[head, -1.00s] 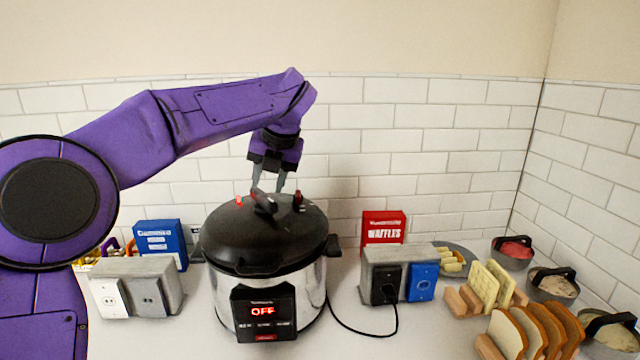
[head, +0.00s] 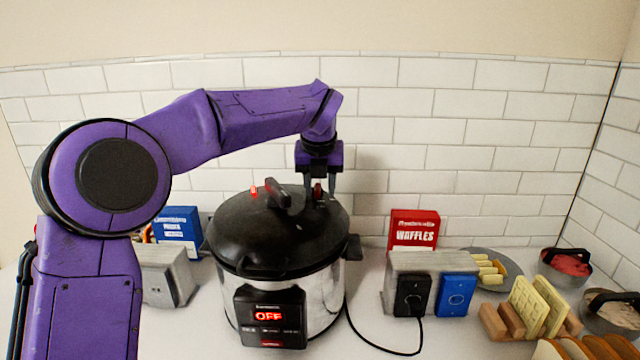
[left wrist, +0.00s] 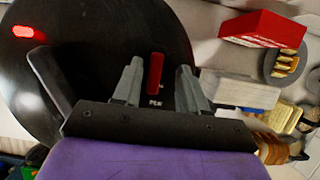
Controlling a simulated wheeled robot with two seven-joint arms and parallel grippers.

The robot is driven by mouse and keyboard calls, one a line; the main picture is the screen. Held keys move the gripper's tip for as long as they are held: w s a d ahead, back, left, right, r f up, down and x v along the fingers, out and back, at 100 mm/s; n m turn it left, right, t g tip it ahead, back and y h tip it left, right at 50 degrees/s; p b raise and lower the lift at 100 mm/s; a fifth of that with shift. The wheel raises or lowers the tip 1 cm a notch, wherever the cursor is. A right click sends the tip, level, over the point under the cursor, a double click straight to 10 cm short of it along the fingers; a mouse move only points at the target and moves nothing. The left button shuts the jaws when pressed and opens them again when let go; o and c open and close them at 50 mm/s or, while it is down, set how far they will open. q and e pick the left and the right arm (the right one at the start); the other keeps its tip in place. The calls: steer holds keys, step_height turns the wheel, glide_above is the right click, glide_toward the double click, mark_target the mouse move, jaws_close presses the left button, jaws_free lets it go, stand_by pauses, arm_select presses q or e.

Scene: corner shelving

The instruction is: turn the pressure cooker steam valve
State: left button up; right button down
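The pressure cooker (head: 275,245) stands upright on the counter, black lid on, its panel (head: 270,316) reading OFF. The red steam valve (head: 318,194) is at the right rear of the lid, partly hidden by my fingers. My left gripper (head: 321,190) points down there. In the left wrist view the valve (left wrist: 155,73) shows between the two open fingers of my left gripper (left wrist: 157,75), with a gap on each side. Whether the fingers reach down to its height I cannot tell. The lid handle (head: 277,194) is left of the gripper. My right gripper is not in view.
A small red glowing piece (head: 253,191) is on the lid's left. A blue box (head: 178,232) stands at left. A red waffles box (head: 413,229) stands behind an outlet block (head: 435,262) at right. A cord (head: 373,343) runs along the counter. The tiled wall (head: 420,155) is behind.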

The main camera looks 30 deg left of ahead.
arm_select(q)
steer(key=shift+s+r, duration=0.2)
steer(key=shift+s, duration=0.25)
steer(key=shift+s+r, duration=0.1)
steer(key=shift+s, duration=0.15)
steer(key=c, duration=0.3)
jaws_close()
steer(key=shift+w, duration=0.1)
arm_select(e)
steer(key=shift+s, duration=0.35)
